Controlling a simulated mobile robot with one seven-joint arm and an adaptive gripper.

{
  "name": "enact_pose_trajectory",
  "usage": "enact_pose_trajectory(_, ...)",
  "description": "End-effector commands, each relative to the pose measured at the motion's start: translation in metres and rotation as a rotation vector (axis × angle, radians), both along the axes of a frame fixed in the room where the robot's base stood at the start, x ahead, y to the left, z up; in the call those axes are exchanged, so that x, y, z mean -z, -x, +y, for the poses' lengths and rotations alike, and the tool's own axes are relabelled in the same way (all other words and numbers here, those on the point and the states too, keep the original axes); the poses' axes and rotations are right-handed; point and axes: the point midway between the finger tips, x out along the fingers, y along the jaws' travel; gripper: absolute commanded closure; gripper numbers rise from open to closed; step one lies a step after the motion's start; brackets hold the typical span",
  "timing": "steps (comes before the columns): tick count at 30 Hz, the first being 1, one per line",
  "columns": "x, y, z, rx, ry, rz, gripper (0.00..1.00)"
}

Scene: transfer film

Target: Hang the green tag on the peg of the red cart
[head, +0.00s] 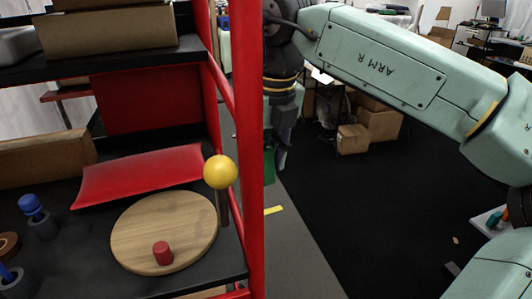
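The red cart (252,150) fills the left half of the head view, its front upright standing between the shelves and my gripper. My gripper (281,143) points down just right of that upright, partly hidden by it. The green tag (275,166) hangs at the fingertips, its left part hidden by the upright. The fingers look closed on it, though the contact is small and dark. The tag is apart from the shelf items. A dark post with a yellow ball (221,172) stands at the shelf's right edge. I cannot make out any other peg clearly.
The lower shelf holds a round wooden board (140,233) with a red cylinder (162,253), a red cushion-like piece (140,175) and blue-topped items (32,208). Cardboard boxes (380,124) lie on the floor behind. The dark floor (370,220) right of the cart is mostly clear.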

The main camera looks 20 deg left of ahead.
Motion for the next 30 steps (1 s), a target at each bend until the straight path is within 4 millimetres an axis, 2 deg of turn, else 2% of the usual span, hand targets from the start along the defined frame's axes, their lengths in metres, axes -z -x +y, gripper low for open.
enact_pose_trajectory(7,0.0,0.001,0.002,-0.004,-0.002,0.0,0.52)
enact_pose_trajectory(17,-0.003,0.0,0.0,0.0,-0.003,-0.003,0.52)
enact_pose_trajectory(22,-0.024,0.002,-0.002,0.001,-0.003,-0.004,0.52)
enact_pose_trajectory(30,-0.081,0.009,-0.009,-0.001,-0.004,-0.004,0.52)
